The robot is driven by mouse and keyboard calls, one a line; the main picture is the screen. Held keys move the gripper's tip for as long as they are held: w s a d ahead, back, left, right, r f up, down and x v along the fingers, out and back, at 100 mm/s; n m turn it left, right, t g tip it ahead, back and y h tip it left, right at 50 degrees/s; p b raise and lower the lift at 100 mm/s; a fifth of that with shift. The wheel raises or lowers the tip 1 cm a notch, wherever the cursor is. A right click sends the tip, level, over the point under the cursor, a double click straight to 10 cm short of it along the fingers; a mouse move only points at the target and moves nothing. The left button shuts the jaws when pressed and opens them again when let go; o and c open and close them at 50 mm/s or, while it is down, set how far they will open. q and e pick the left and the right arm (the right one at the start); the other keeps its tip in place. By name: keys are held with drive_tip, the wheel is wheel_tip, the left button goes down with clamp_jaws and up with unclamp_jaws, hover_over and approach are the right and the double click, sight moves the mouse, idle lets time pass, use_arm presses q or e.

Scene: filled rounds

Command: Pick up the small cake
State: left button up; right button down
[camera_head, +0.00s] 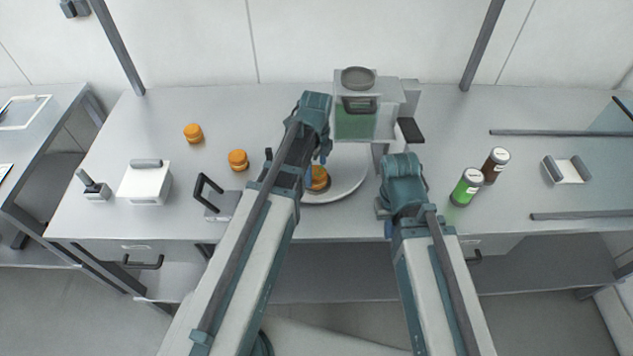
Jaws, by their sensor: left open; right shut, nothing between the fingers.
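Three small orange-brown round cakes are in view. One cake (193,133) stands on the table at the back left, and another cake (238,160) stands nearer, just left of my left gripper. A third cake (319,178) is on the white round plate (355,182), partly hidden by my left arm. My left gripper (297,160) is open, between the middle cake and the plate; its fingertips are largely hidden by the arm. My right gripper (385,212) is shut and empty, right of the plate near the table's front edge.
A dispenser machine (356,120) with a green container stands behind the plate. A green bottle (467,187) and a brown bottle (494,165) stand at right. A white box (145,185) and a dark-handled grey item (214,204) are at left.

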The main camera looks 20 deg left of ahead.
use_arm(q)
wheel_tip(320, 180, down, 2)
drive_tip(key=shift+f+b, duration=0.1)
drive_tip(key=shift+b, duration=0.45)
use_arm(e)
drive_tip(key=shift+f, duration=0.95)
use_arm(q)
drive_tip(key=c, duration=0.8)
drive_tip(key=shift+o, duration=0.2)
drive_tip(key=shift+r, duration=0.2)
use_arm(e)
drive_tip(key=shift+r, duration=0.1)
